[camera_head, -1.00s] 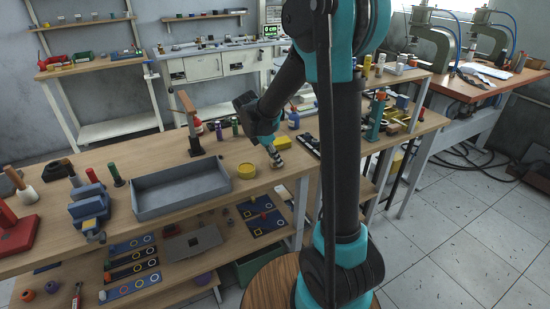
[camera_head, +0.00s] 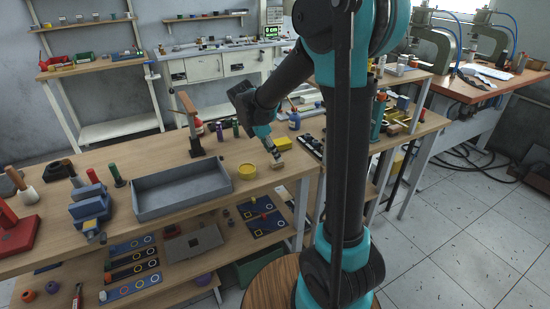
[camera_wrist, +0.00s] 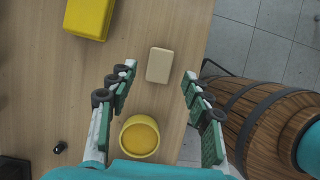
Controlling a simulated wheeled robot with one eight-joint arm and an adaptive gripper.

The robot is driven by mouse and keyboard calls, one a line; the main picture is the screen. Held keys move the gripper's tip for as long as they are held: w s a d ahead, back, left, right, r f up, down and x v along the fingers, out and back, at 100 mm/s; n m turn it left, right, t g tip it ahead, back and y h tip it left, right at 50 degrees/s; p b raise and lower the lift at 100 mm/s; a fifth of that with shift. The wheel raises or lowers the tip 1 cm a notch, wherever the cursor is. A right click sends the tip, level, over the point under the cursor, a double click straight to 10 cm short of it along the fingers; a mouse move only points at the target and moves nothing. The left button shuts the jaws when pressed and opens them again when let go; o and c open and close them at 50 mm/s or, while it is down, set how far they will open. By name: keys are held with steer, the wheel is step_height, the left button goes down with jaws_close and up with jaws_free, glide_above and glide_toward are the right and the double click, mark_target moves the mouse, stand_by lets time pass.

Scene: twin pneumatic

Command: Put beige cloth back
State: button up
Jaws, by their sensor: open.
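The beige cloth (camera_wrist: 160,65) looks like a small folded block. It lies flat on the wooden bench top (camera_wrist: 40,90) near the bench edge in the wrist view. My gripper (camera_wrist: 159,75) is open, with one finger on each side of the cloth as seen from the wrist; both fingers look apart from it. In the head view my gripper (camera_head: 277,160) is low over the bench, right of a yellow round tub (camera_head: 247,171). The cloth cannot be made out clearly there beside the fingers.
The tub (camera_wrist: 140,137) sits close to the cloth, between my fingers in the wrist view. A yellow box (camera_wrist: 90,18) lies to its upper left. A grey tray (camera_head: 180,190) stands left of the tub. A wooden barrel-like stool (camera_wrist: 255,120) stands beyond the bench edge.

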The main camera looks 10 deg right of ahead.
steer(key=v, duration=0.8)
steer(key=s+d+f+m+t+y, duration=0.1)
steer(key=s+d+f+m+y, duration=0.1)
steer(key=s+d+f+m, duration=0.2)
steer(key=s+d+f+m+t+y, duration=0.1)
steer(key=s+d+f+m, duration=0.4)
steer(key=s+f+m, duration=0.5)
steer(key=s+m+y, duration=0.1)
steer(key=s+m, duration=0.5)
steer(key=m, duration=0.1)
steer(key=shift+s+f+m+t, duration=0.2)
steer(key=shift+f+m+t, duration=0.1)
steer(key=shift+t, duration=0.1)
steer(key=shift+r, duration=0.1)
